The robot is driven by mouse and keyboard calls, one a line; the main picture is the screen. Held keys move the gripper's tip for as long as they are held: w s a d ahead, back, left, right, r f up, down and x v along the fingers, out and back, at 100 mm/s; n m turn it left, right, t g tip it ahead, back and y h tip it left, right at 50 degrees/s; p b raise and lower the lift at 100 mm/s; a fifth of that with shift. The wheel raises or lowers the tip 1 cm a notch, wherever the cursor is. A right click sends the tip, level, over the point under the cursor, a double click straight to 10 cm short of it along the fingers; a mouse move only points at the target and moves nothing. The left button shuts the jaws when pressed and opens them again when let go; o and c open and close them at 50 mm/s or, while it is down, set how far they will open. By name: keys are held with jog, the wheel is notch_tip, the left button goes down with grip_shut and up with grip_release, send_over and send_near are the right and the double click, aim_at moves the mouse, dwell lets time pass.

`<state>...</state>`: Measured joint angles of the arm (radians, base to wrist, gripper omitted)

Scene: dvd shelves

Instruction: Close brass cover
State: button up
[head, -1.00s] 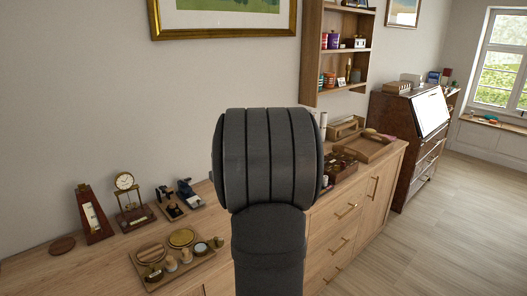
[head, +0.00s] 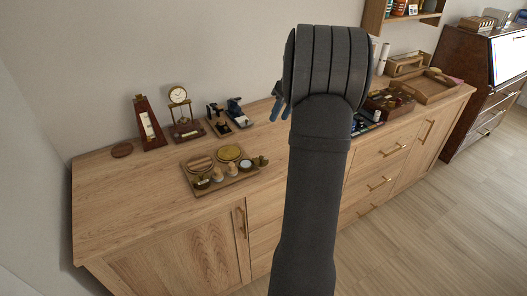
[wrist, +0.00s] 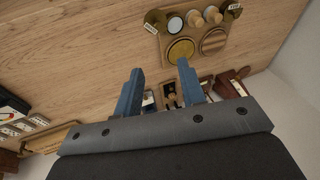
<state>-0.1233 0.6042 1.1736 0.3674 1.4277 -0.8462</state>
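A round brass disc (head: 228,153), which looks like the brass cover, lies flat at the back of a small wooden tray (head: 230,182). It also shows in the wrist view (wrist: 181,50), beside a round wooden lid (wrist: 213,41). Several small pots and knobs (head: 218,173) stand along the tray's front. I cannot tell whether the disc covers anything. My gripper (wrist: 160,66) is open with its two blue fingers apart and nothing between them. In the head view my blue fingers (head: 279,104) show partly behind my dark arm, above the cabinet and right of the tray.
A metronome-like stand (head: 149,123), a clock (head: 181,112) and small dark devices (head: 227,115) stand behind the tray. A dark round disc (head: 122,150) lies at left. Boxes and a wooden tray (head: 430,88) fill the right end. The cabinet top (head: 115,205) is bare at front left.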

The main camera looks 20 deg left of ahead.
jog(key=w+n, duration=0.1)
jog(key=n, duration=0.3)
jog(key=n+g, duration=0.2)
jog(key=n, duration=1)
send_near(261, 157)
jog(key=x, duration=0.7)
jog(key=shift+a+f, duration=0.2)
jog(key=shift+f, duration=0.05)
grip_shut()
